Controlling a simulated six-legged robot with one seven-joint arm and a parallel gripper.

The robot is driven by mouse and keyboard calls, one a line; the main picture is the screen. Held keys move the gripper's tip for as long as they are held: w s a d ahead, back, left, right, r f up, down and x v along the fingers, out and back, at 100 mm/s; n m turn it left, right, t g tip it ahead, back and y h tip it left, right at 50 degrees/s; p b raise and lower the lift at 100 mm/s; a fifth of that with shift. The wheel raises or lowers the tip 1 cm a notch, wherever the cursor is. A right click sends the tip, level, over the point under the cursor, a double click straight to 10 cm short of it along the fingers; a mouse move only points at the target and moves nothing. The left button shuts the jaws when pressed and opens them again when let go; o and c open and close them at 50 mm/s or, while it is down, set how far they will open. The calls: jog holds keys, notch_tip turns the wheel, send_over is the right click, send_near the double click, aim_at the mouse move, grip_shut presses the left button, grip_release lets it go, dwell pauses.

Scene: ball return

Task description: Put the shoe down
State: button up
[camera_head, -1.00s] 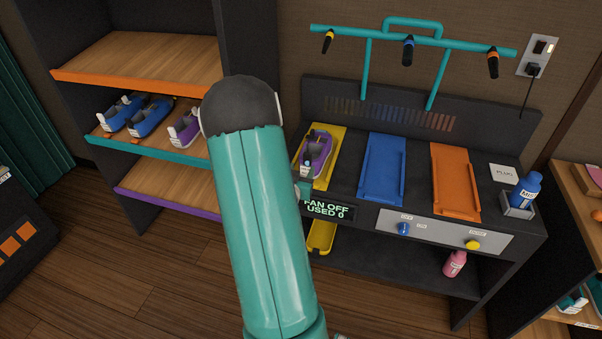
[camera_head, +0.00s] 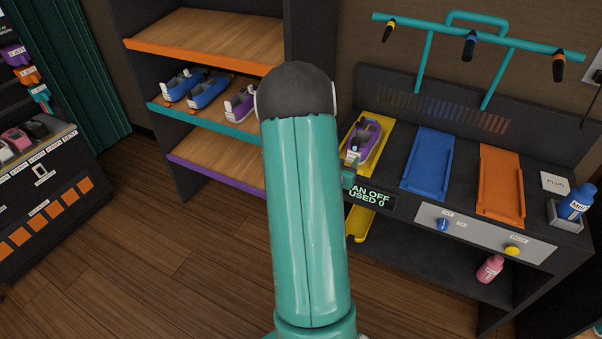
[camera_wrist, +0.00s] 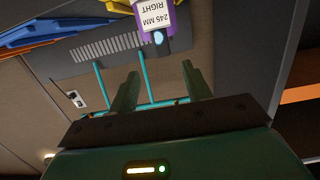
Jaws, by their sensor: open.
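The purple shoe (camera_head: 367,138) rests on the yellow tray (camera_head: 384,148) at the left of the dark bench in the head view. In the wrist view the shoe's heel (camera_wrist: 157,22) shows at the top, with a white label reading "245 MM RIGHT". My gripper (camera_wrist: 160,70) is open and empty. Its two fingers are spread, and the heel lies beyond their tips, apart from them. In the head view my teal arm hides most of the gripper.
A blue tray (camera_head: 428,160) and an orange tray (camera_head: 502,186) lie empty to the right. A blue bottle (camera_head: 575,203) stands at the bench's right end. A teal rack (camera_head: 480,42) rises behind. The shelf at left holds blue shoes (camera_head: 207,92) and another purple shoe (camera_head: 240,104).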

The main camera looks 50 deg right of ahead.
jog(key=shift+w+a+r, duration=0.1)
jog(key=shift+w, duration=0.05)
jog(key=w+a+r+n+t+y, duration=0.2)
jog(key=w+a+r+t+y, duration=0.15)
jog(key=w+a, duration=0.3)
jog(key=w+a+r+n+t+y, duration=0.1)
jog(key=w+a+r+t+y, duration=0.1)
jog(key=w+a+r, duration=0.35)
jog(key=w+a+r+n+t+y, duration=0.1)
jog(key=w+a+r+n+y, duration=0.15)
jog(key=a, duration=0.55)
jog(key=w+a+r+n+y, duration=0.2)
jog(key=w+a+y, duration=0.1)
jog(key=a, duration=0.5)
jog(key=s+a+r+n+y, duration=0.2)
jog(key=a, duration=0.5)
jog(key=s+a+r+n+y, duration=0.1)
jog(key=s+a+r+n, duration=0.1)
jog(key=a, duration=0.5)
jog(key=s+a+r+n+g+y, duration=0.2)
jog(key=s+a+n+g, duration=0.1)
jog(key=s+a, duration=0.7)
jog(key=s+n, duration=0.1)
jog(key=s, duration=0.2)
jog(key=shift+a+r+g, duration=0.15)
jog(key=shift+a+g, duration=0.2)
jog(key=shift+a, duration=0.05)
jog(key=shift+n, duration=0.25)
